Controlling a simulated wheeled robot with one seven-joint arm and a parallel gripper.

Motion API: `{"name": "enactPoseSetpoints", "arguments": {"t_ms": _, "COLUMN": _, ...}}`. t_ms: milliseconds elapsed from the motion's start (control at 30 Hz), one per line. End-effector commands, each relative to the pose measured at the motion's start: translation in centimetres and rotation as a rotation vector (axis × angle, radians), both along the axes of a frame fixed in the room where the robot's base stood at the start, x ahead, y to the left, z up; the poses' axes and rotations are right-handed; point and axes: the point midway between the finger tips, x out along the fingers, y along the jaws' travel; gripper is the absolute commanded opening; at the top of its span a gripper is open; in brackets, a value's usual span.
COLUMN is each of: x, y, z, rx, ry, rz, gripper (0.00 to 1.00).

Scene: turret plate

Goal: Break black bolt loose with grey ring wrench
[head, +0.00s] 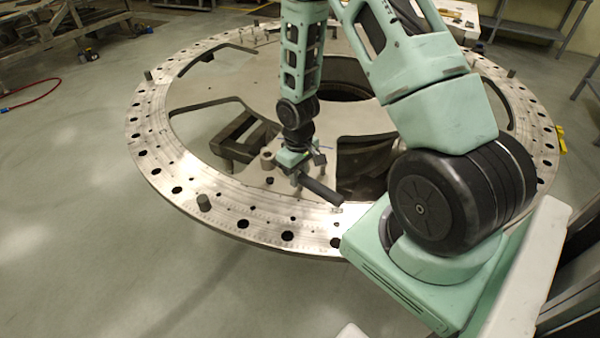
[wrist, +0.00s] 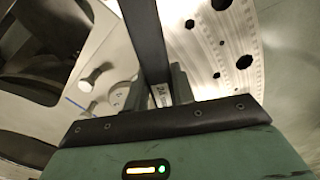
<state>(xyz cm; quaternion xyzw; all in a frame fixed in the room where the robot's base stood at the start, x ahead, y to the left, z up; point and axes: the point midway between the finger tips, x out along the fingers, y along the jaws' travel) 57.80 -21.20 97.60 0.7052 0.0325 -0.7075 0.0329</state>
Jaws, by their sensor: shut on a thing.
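The grey ring wrench (head: 322,190) is in my gripper (head: 297,172); its dark handle sticks out toward the lower right, low over the turret plate (head: 215,222). In the wrist view the wrench (wrist: 143,35) is a dark bar running up from between the fingers of my gripper (wrist: 163,88), with a pale marked patch by the jaws. My gripper is shut on it. I cannot make out the wrench's ring end. I cannot pick out the black bolt for sure; a small dark spot (head: 270,181) lies left of my gripper.
A short brownish cylinder (head: 267,160) stands just left of my gripper. Grey pegs (head: 203,202) stand on the plate's rim, which has many holes. Large openings cut the plate on both sides. A pale bolt (wrist: 96,76) stands left of the jaws in the wrist view.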

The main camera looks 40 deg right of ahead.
Motion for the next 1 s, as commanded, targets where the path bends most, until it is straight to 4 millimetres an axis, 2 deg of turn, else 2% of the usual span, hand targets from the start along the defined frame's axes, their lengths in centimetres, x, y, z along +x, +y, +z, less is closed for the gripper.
{"name": "enactPoseSetpoints", "arguments": {"t_ms": 167, "x": 0.0, "y": 0.4, "z": 0.2, "rx": 0.001, "ry": -0.001, "rz": -0.033, "gripper": 0.00}}
{"name": "enactPoseSetpoints", "arguments": {"t_ms": 367, "x": 0.0, "y": 0.5, "z": -0.5, "rx": 0.000, "ry": -0.001, "rz": -0.038, "gripper": 0.00}}
{"name": "enactPoseSetpoints", "arguments": {"t_ms": 800, "x": 0.0, "y": 0.5, "z": -4.2, "rx": 0.000, "ry": -0.001, "rz": -0.039, "gripper": 0.00}}
{"name": "enactPoseSetpoints", "arguments": {"t_ms": 1000, "x": 0.0, "y": 0.5, "z": -5.3, "rx": 0.000, "ry": -0.001, "rz": -0.038, "gripper": 0.00}}
